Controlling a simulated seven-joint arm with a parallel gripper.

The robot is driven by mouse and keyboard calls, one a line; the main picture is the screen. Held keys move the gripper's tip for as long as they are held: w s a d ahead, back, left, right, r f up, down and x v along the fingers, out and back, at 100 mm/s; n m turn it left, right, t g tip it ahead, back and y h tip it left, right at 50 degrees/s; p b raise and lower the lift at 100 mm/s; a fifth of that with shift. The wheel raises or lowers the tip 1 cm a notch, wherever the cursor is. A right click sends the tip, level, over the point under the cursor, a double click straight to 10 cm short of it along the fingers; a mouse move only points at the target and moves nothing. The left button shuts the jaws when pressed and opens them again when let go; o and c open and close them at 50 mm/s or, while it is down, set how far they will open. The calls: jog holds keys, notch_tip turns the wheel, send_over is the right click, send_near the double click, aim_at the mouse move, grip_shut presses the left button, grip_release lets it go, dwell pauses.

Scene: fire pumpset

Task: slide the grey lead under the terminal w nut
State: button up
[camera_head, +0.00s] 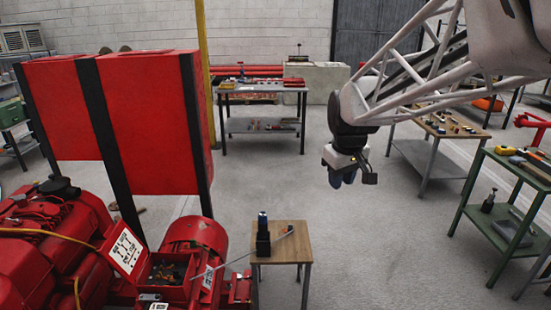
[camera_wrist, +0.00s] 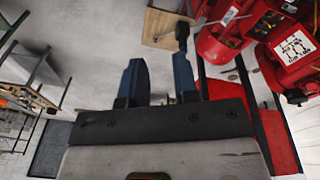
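The open terminal box (camera_head: 172,270) is on the red motor at lower left in the head view. Its small inner parts are too small to tell apart, so I cannot single out the terminal w nut. A thin grey lead (camera_head: 240,259) runs from the box up and right to the small wooden-topped table (camera_head: 297,248), with a dark tip near the tabletop. My gripper (camera_head: 343,182) hangs high in the air, right of and well above that table. In the wrist view its two blue fingers (camera_wrist: 158,75) are apart with nothing between them.
The red motor (camera_head: 196,238) and tall red panels (camera_head: 150,120) fill the left. A green workbench (camera_head: 505,180) stands at right. The floor below my gripper is clear.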

jog(key=w+a+f+n, duration=0.1)
jog(key=w+f+n, duration=0.1)
jog(key=w+f, duration=0.65)
jog(key=w+a+f+n+g, duration=0.15)
jog(key=w+f, duration=0.25)
jog(key=w, duration=1)
jog(key=w+a+f+n+t, duration=0.1)
jog(key=w+f+n, duration=0.35)
jog(key=w, duration=0.75)
jog(key=w+a+f+n, duration=0.1)
jog(key=w+f, duration=0.5)
jog(key=f, duration=0.6)
jog(key=w+a+f+n+g, duration=0.1)
jog(key=w+f, duration=0.5)
jog(key=f, duration=0.6)
jog(key=w+a+f+n, duration=0.1)
jog(key=w+f, duration=0.5)
jog(key=f, duration=0.6)
jog(key=shift+w+a+f+n+g, duration=0.15)
jog(key=shift+w+n+g, duration=0.2)
jog(key=shift+n, duration=0.55)
jog(key=shift+w+f, duration=0.15)
jog(key=shift+f, duration=0.25)
jog(key=shift+f, duration=0.25)
jog(key=shift+f, duration=3.2)
jog(key=shift+c, duration=0.2)
